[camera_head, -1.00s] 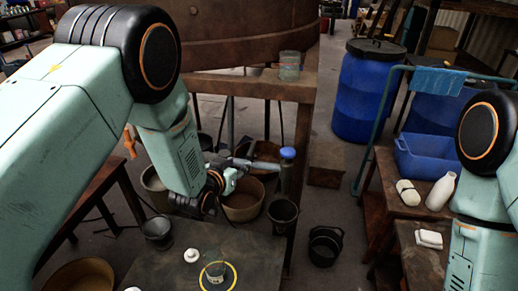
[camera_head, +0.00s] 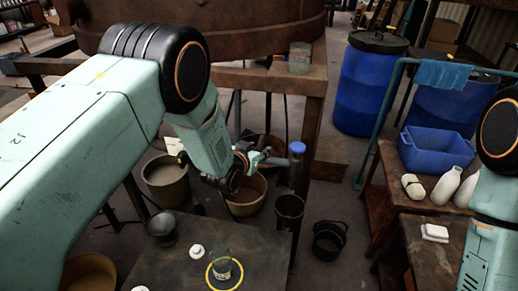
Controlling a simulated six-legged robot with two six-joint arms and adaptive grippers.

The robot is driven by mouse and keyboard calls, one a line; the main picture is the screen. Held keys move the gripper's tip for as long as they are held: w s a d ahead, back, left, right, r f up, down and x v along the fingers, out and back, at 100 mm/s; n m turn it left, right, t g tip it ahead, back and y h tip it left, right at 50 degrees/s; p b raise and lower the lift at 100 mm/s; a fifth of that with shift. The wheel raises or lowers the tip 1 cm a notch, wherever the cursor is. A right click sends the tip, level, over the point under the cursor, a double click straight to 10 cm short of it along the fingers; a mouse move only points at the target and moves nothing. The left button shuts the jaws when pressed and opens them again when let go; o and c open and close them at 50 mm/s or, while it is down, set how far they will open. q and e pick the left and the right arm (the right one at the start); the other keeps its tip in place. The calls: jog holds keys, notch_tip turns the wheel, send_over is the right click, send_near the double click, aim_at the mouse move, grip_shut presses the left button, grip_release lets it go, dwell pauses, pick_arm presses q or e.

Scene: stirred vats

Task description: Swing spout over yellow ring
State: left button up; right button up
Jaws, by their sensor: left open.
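The grey spout (camera_head: 278,161) is a short pipe reaching left from an upright post with a blue cap (camera_head: 298,147), beyond the dark table. The yellow ring (camera_head: 239,276) lies flat on the dark table near the bottom of the view, and a small clear glass jar (camera_head: 222,262) stands inside it. My left gripper (camera_head: 262,159) is open at the left end of the spout, its fingers overlapping it in the picture. I cannot tell whether they touch it. My right gripper is out of view; only part of that arm shows at the right edge.
A white knob-like piece (camera_head: 197,252) and a grey cup (camera_head: 162,228) are left of the ring. Buckets (camera_head: 289,210) stand behind the table, below the spout. A large brown vat (camera_head: 230,30) rises behind. Blue barrels (camera_head: 368,88) and a side bench with a blue crate (camera_head: 437,150) are right.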

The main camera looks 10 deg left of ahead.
pick_arm(q)
jog(key=shift+w+f, duration=0.25)
jog(key=shift+w, duration=0.2)
jog(key=shift+w+d, duration=0.4)
jog(key=shift+d, duration=0.15)
jog(key=shift+a, duration=0.35)
jog(key=shift+c, duration=0.3)
jog(key=shift+d, duration=0.25)
jog(key=c, duration=0.6)
jog(key=shift+a, duration=0.15)
grip_shut()
jog(key=shift+r, duration=0.1)
